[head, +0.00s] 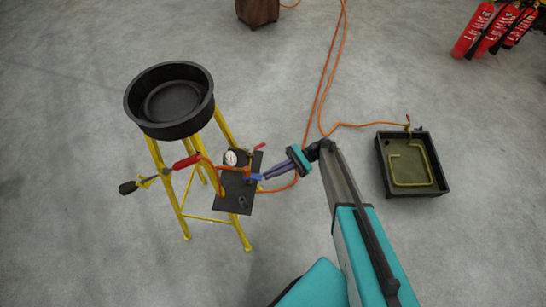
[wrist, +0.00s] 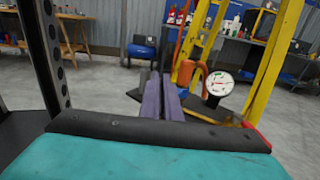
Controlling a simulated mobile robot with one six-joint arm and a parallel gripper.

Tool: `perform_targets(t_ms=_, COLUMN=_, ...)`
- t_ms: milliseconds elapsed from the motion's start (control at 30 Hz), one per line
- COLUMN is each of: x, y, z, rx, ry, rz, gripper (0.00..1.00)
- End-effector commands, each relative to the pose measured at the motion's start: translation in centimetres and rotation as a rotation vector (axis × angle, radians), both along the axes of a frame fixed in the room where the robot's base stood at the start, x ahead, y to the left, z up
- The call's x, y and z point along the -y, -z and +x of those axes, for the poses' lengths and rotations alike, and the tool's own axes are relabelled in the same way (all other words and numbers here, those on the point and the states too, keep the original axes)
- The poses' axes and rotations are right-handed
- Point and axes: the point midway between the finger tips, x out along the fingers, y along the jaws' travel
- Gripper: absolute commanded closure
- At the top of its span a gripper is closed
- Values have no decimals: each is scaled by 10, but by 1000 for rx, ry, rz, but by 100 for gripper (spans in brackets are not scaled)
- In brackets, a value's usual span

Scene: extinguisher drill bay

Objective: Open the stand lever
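The yellow stand (head: 187,214) carries a round black pan (head: 152,127) on top. A dark panel (head: 239,202) with a white gauge (head: 231,158) is fixed at its right side. A small blue lever (head: 255,177) sits on the orange pipework at the panel. My gripper (head: 264,177) reaches in from the right, its purple fingertips at the lever's right end. In the wrist view the fingers of my gripper (wrist: 161,78) lie close together, and the gauge (wrist: 220,83) is to their right. I cannot tell whether any of the lever is between the fingertips.
A red-handled piece (head: 185,162) juts left from the stand. A small red handle (head: 259,147) is above the panel. An orange hose (head: 323,85) crosses the floor. A black tray (head: 384,167) is at right, with fire extinguishers (head: 473,30) beyond.

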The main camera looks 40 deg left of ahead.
Motion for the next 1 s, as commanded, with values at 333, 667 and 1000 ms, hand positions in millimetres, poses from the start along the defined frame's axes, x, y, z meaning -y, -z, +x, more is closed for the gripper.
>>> perform_targets(t_ms=333, x=68, y=49, z=13, rx=152, ry=65, rz=-21, gripper=100)
perform_targets(t_ms=667, x=182, y=119, z=26, rx=407, ry=112, rz=-56, gripper=100)
perform_targets(t_ms=1000, x=304, y=178, z=24, rx=654, ry=79, rz=-98, gripper=100)
